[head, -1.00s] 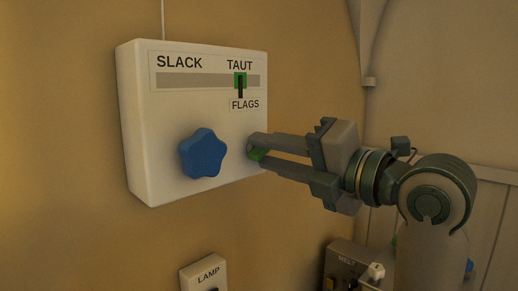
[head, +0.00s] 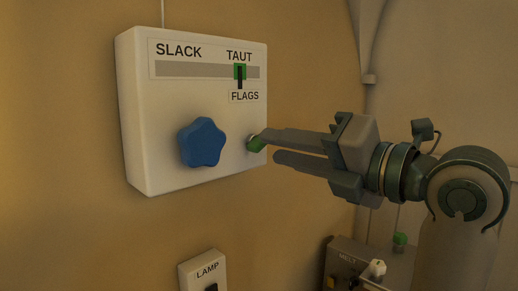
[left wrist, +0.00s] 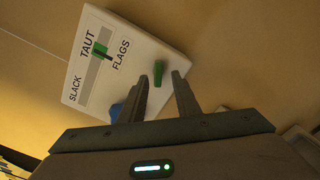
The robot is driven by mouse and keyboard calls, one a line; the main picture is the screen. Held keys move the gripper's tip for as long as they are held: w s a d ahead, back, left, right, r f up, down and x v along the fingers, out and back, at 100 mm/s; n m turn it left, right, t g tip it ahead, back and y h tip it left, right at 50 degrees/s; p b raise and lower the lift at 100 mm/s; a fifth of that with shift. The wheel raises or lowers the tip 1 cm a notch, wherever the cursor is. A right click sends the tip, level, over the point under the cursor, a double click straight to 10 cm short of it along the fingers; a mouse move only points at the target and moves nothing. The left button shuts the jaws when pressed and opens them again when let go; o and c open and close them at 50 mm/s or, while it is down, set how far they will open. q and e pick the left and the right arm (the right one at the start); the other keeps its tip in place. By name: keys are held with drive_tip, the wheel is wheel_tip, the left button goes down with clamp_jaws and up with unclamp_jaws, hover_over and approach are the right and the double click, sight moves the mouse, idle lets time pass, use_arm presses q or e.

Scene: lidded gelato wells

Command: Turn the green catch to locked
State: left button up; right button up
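The green catch (head: 257,144) sits on the lower right of the white box (head: 158,130). It also shows in the left wrist view (left wrist: 158,72) as a short green bar, just beyond the fingertips and roughly between their lines. My left gripper (head: 270,147) is open and empty, to the right of the catch. In the head view its upper fingertip overlaps the catch's right end; I cannot tell there whether they touch. In the left wrist view a small gap separates the catch from the fingertips. No locked mark is readable near the catch. My right gripper is not in view.
A blue star knob (head: 202,142) sits left of the catch. Above, a slider marked SLACK and TAUT has its green marker (head: 240,72) at TAUT, over FLAGS. A LAMP switch box (head: 203,272) and a MELT panel (head: 350,258) are lower down.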

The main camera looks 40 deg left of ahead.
sight(258, 142)
use_arm(q)
drive_tip(key=shift+a+r, duration=0.1)
drive_tip(key=shift+a, duration=1.35)
drive_tip(key=shift+c, duration=0.2)
clamp_jaws()
drive_tip(key=shift+w+d+m+p, duration=0.1)
drive_tip(key=shift+d+m+p, duration=0.1)
drive_tip(key=shift+m+p, duration=0.9)
drive_tip(key=shift+c, duration=0.3)
unclamp_jaws()
drive_tip(key=shift+o, duration=0.5)
drive_tip(key=shift+a, duration=0.15)
